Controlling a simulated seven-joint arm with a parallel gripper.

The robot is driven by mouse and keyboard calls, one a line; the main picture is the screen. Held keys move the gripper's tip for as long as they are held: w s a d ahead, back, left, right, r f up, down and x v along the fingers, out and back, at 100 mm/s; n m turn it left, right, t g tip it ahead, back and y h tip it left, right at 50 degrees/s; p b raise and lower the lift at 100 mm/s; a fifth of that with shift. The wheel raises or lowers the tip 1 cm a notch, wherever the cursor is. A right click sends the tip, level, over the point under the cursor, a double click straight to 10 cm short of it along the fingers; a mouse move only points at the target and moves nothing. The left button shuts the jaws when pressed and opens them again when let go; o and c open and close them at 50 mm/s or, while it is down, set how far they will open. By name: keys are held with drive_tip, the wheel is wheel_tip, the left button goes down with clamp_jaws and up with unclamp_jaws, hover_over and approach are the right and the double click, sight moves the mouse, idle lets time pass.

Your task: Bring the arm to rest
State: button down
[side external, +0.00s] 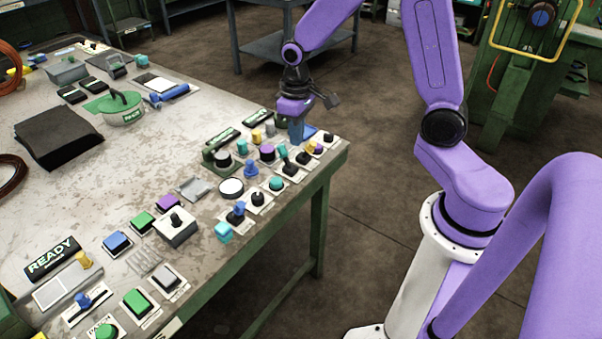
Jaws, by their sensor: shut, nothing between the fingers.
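My gripper (296,130) points down over the far right corner of the worktable (80,185), close above the cluster of buttons and knobs there. Its fingers are together and nothing shows between them. Whether the fingertips touch anything below cannot be told from this view. My purple arm reaches in from the right, from a white base beside the table. A blue piece (308,132) lies just behind the fingertips, partly hidden by them.
Buttons, knobs and switches line the table's right side, such as a white round button (231,187) and a green button (137,302). Green machinery (520,70) stands behind.

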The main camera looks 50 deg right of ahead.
drive_tip(key=s+a+r+n, duration=0.2)
drive_tip(key=s+n, duration=0.1)
drive_tip(key=s, duration=0.5)
drive_tip(key=s+a+r+n, duration=0.2)
drive_tip(key=s+r+n, duration=0.1)
drive_tip(key=s, duration=0.5)
drive_tip(key=s+a+r+n, duration=0.2)
drive_tip(key=s+n, duration=0.2)
drive_tip(key=s, duration=0.4)
drive_tip(key=shift+a+r, duration=0.15)
drive_tip(key=shift+a, duration=0.1)
